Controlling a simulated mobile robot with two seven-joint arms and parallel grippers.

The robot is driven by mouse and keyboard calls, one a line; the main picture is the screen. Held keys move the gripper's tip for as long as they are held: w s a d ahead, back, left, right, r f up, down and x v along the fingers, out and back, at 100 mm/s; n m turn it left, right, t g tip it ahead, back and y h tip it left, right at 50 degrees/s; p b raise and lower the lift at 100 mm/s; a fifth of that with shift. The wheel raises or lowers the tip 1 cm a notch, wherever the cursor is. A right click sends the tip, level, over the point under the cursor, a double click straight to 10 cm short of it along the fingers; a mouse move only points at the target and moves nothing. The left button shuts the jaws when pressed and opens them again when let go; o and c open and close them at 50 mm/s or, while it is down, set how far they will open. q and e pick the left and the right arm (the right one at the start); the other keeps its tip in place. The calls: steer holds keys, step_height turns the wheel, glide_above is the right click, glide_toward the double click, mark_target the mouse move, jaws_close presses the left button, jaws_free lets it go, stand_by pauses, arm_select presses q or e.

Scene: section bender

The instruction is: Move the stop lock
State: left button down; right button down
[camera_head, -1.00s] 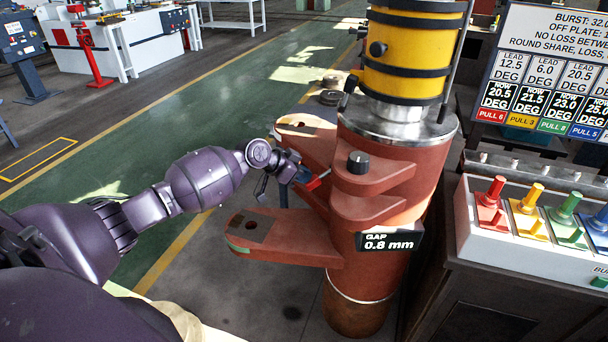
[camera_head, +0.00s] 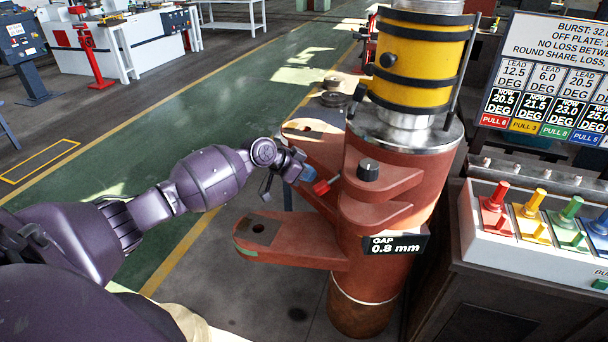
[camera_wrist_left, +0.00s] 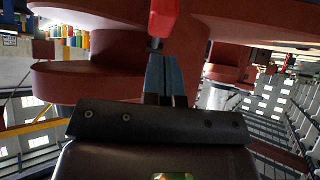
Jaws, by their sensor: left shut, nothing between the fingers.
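A small red-handled lever (camera_head: 322,187), which may be the stop lock, sits beside the red-brown bender arms (camera_head: 375,182). Its red grip also shows at the top of the left wrist view (camera_wrist_left: 163,16). My left gripper (camera_head: 307,174) is just left of the red grip in the head view. In the left wrist view its closed blue-grey fingers (camera_wrist_left: 163,72) point toward the grip's lower end, with nothing between them. I cannot tell whether the fingertips touch the lever. My right gripper is not in view.
A yellow banded cylinder (camera_head: 415,60) tops the machine column. A lower arm (camera_head: 285,240) juts left below my gripper. A black knob (camera_head: 368,169) stands on the upper bracket. A "GAP 0.8 mm" display (camera_head: 395,245) is in front. A console with coloured levers (camera_head: 535,225) stands right.

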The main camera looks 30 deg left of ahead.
arm_select(q)
steer(key=v, duration=1)
steer(key=shift+s+a, duration=0.25)
steer(key=shift+s, duration=0.1)
steer(key=s+d+f+n+t+y, duration=0.25)
steer(key=s+d+f+t, duration=0.35)
steer(key=f, duration=0.4)
steer(key=s+d+f+n+g+y, duration=0.1)
steer(key=s+d+f, duration=0.3)
steer(key=s, duration=0.6)
steer(key=s+d+f+n+g+y, duration=0.1)
steer(key=s+d+f, duration=0.3)
steer(key=s+f, duration=0.4)
steer(key=shift+s+f+n+g+y, duration=0.2)
steer(key=shift+s+n+g+y, duration=0.2)
steer(key=shift+s+n+y, duration=0.55)
steer(key=shift+s+d, duration=0.1)
steer(key=shift+s, duration=0.05)
